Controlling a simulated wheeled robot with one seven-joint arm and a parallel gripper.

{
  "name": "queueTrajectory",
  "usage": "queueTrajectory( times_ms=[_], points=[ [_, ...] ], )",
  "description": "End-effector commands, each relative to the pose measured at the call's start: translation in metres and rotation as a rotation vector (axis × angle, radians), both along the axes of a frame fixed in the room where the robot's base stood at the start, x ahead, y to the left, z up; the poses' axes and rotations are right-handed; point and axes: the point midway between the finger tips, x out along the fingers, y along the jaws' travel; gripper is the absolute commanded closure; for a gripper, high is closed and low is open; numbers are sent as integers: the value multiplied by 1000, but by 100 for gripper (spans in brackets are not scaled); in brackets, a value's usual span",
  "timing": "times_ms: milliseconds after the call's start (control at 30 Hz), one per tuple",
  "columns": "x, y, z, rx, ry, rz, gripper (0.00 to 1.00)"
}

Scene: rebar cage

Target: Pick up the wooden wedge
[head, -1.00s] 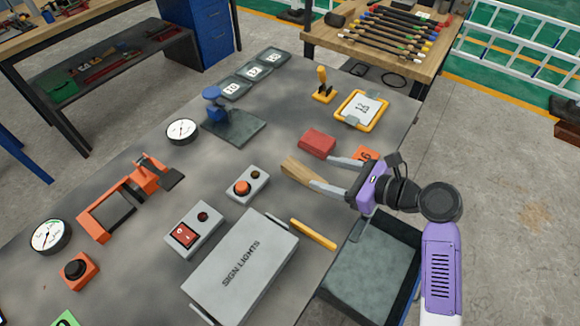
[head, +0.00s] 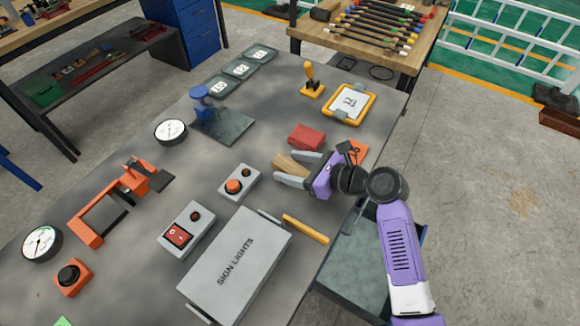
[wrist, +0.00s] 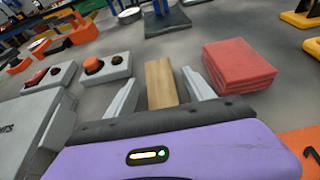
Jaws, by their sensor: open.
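The wooden wedge (head: 285,163) is a light brown tapered block lying on the grey table. In the wrist view the wedge (wrist: 160,82) lies lengthwise between the two fingers. My gripper (head: 283,167) is open, with one grey finger on each side of the wedge. In the wrist view my gripper (wrist: 157,84) shows a small gap between each finger and the wedge. The near end of the wedge is hidden behind the gripper's dark front edge.
A red block (head: 306,137) sits just right of the gripper. A control box with an orange button (head: 238,183) is to the left. A yellow bar (head: 305,229) and the sign lights box (head: 236,265) lie nearer. An orange card (head: 357,149) lies beside the gripper.

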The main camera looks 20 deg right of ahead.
Motion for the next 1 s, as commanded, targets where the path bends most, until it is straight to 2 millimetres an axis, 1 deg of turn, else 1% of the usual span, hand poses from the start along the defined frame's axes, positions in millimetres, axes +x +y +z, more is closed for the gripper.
queueTrajectory(
  times_ms=[100,167,200,267,400,433,767,933,1000],
  points=[
    [0,0,0,0,0,0,38],
    [0,0,0,0,0,0,50],
    [0,0,0,0,0,0,58],
    [0,0,0,0,0,0,70],
    [0,0,0,0,0,0,97],
    [0,0,0,0,0,0,100],
    [0,0,4,0,-1,0,100],
    [0,-1,18,-3,-4,0,100],
    [0,-1,29,-3,-5,1,100]
  ],
)
